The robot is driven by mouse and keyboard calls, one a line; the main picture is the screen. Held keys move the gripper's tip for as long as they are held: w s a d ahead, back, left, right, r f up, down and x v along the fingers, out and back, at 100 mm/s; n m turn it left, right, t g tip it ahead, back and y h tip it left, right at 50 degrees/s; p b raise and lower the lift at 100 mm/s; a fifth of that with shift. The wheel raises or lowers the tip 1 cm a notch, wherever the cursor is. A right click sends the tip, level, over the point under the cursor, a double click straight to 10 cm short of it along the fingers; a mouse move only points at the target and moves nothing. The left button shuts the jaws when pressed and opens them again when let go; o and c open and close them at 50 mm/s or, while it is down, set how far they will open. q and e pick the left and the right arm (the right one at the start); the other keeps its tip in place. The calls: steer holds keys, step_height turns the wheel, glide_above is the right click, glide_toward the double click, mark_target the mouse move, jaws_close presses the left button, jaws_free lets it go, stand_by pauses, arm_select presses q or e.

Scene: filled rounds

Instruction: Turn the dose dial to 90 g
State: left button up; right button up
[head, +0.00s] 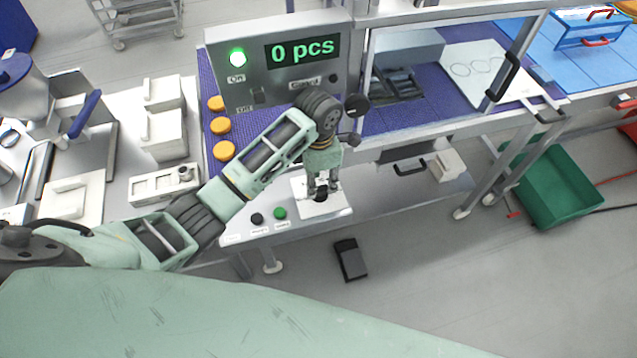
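The dose dial is a dark knob (320,195) on a white plate (328,209) at the front of the machine table, in the middle of the head view. My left gripper (322,187) points down at the knob, its fingers apart with the knob at or between the fingertips. I cannot tell whether they touch it. The fingers partly hide the knob, and the scale and its setting cannot be read. The display (301,50) above reads "0 pcs" in green. My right gripper is not in view.
A black button (257,219) and a green button (280,213) sit left of the dial plate. Orange rounds (223,151) lie on the purple belt. A black pedal (350,260) is on the floor; a green crate (540,205) stands at right. A green lamp (237,58) is lit.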

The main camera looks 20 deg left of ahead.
mark_target(318, 189)
arm_select(q)
steer(key=shift+f, duration=1.7)
steer(key=shift+c, duration=0.2)
jaws_close()
